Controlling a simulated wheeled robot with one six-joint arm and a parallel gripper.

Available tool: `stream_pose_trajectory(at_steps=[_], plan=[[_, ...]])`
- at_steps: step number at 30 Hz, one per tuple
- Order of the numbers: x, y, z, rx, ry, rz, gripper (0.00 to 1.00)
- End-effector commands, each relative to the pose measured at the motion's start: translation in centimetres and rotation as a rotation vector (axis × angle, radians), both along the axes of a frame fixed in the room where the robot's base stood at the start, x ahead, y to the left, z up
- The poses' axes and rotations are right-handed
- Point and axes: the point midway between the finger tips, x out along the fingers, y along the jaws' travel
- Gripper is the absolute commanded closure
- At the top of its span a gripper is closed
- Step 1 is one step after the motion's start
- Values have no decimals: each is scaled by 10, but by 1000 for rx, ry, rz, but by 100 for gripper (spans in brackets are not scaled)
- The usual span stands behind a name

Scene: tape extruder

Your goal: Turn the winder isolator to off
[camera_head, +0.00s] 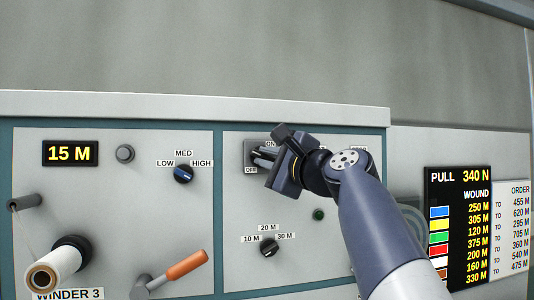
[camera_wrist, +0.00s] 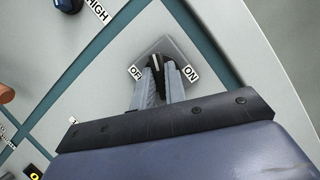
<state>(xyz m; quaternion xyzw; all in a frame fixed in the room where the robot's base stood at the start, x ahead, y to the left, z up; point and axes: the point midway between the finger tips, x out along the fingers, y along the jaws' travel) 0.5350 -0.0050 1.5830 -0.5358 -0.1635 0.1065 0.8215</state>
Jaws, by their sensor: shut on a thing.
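The winder isolator (camera_head: 249,148) is a grey plate with a small dark handle, set on the pale panel with an ON label at its upper right and an OFF label at its lower left. My gripper (camera_head: 262,158) reaches it from the right and covers much of it. In the wrist view, my gripper (camera_wrist: 160,78) has its two fingers shut on the isolator's dark handle (camera_wrist: 157,62), between the OFF label (camera_wrist: 136,72) and the ON label (camera_wrist: 190,73). Which label the handle points to is hard to tell.
A blue LOW/MED/HIGH knob (camera_head: 184,174) is to the left. A 10/20/30 M knob (camera_head: 269,246) and a green lamp (camera_head: 319,214) are below. An orange-handled lever (camera_head: 186,266) and a white roll (camera_head: 54,268) stick out at the lower left. A PULL display (camera_head: 460,230) is at the right.

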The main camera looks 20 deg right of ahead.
Motion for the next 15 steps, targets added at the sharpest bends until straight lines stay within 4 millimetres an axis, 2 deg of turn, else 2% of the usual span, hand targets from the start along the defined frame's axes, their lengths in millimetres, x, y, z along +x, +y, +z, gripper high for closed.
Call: stream_pose_trajectory(at_steps=[6, 15], plan=[[0, 0, 3, -183, 3, 0, 100], [0, 0, 2, -357, 3, 0, 100]])
